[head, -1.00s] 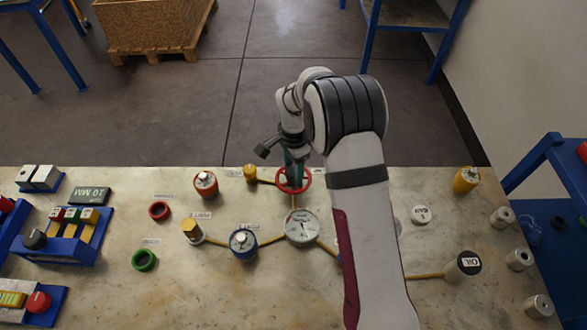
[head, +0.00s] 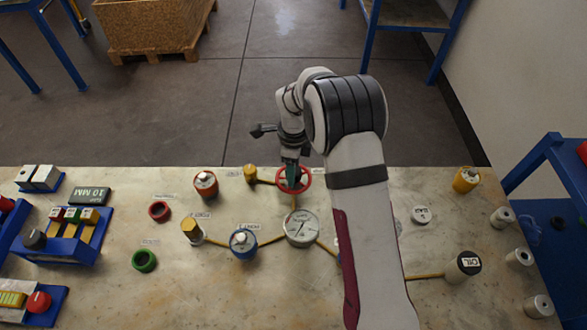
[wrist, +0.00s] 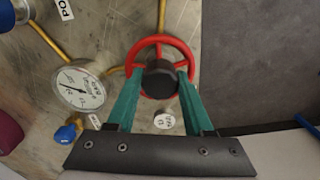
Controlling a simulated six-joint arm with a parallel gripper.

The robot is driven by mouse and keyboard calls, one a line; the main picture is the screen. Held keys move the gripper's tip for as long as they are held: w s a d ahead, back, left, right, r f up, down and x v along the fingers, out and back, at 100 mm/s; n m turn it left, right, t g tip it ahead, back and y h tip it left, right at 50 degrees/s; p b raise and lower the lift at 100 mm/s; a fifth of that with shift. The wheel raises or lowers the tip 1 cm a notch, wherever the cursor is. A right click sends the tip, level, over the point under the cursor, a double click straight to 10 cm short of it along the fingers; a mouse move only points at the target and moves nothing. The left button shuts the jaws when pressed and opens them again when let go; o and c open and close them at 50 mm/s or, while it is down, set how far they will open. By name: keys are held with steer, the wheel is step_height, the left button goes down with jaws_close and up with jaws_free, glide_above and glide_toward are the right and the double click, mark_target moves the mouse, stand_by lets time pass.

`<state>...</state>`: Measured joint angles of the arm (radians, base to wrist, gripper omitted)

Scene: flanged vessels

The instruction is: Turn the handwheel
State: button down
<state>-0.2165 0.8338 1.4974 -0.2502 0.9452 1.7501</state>
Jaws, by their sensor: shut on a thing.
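The red handwheel (head: 292,180) stands near the far edge of the bench, behind the pressure gauge. In the wrist view its red rim (wrist: 161,38) circles a black hub (wrist: 160,77). My gripper (wrist: 160,82) comes down over the wheel, its two green fingers on opposite sides of the hub, shut on the handwheel. In the head view my gripper (head: 292,174) partly hides the wheel, and the exact finger contact is hard to make out.
The gauge (head: 301,228) stands just in front of the wheel, with yellow pipes (head: 271,240) around it. A blue vessel (head: 243,243), a red-brown vessel (head: 206,183) and loose red (head: 159,211) and green (head: 144,260) rings lie to the left.

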steer(key=shift+m, duration=0.3)
steer(key=shift+c, duration=1.4)
jaws_free()
step_height(320, 180, up, 16)
steer(key=shift+f, duration=0.1)
